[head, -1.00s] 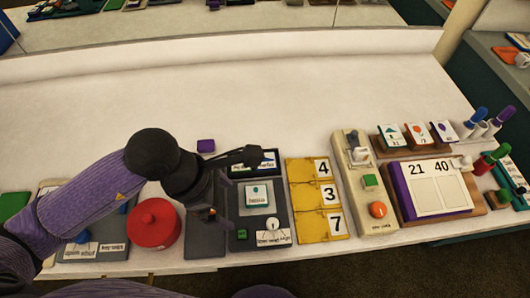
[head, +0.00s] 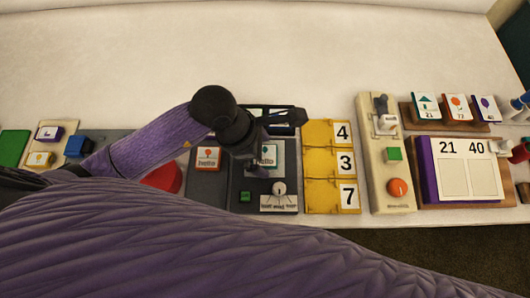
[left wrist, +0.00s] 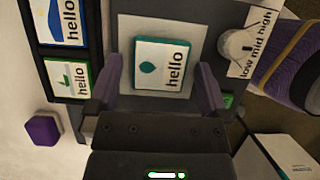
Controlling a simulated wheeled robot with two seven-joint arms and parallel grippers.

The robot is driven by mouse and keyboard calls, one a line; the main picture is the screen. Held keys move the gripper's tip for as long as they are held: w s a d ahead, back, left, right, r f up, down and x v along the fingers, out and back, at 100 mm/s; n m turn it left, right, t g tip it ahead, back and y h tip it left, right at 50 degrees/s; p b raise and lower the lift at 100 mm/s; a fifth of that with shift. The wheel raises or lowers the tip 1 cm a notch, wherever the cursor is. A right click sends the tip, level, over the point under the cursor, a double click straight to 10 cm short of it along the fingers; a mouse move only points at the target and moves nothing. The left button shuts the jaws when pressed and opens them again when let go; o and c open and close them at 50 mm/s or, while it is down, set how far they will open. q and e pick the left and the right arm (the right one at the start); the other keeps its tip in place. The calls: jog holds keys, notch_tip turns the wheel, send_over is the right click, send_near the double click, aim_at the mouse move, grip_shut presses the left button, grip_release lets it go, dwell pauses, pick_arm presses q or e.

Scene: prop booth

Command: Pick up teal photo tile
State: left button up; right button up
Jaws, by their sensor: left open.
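The teal photo tile (left wrist: 160,66) shows in the left wrist view, with a white face, a teal drop, the word "hello" and teal edges. It lies on a pale square of a dark grey board (left wrist: 197,22). My left gripper (left wrist: 160,88) is open, one finger on each side of the tile, with gaps between; I cannot tell its height above it. In the head view the tile (head: 270,152) is partly hidden by my left gripper (head: 258,166). My right gripper is not in view.
A dark rack with a blue tile (left wrist: 66,20) and a green tile (left wrist: 68,78) adjoins the board. A purple block (left wrist: 42,130) lies nearby. An orange tile (head: 208,157) lies left of the gripper, yellow number flaps (head: 318,165) right. The table behind is clear.

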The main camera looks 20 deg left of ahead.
pick_arm(q)
jog(key=c, duration=1.2)
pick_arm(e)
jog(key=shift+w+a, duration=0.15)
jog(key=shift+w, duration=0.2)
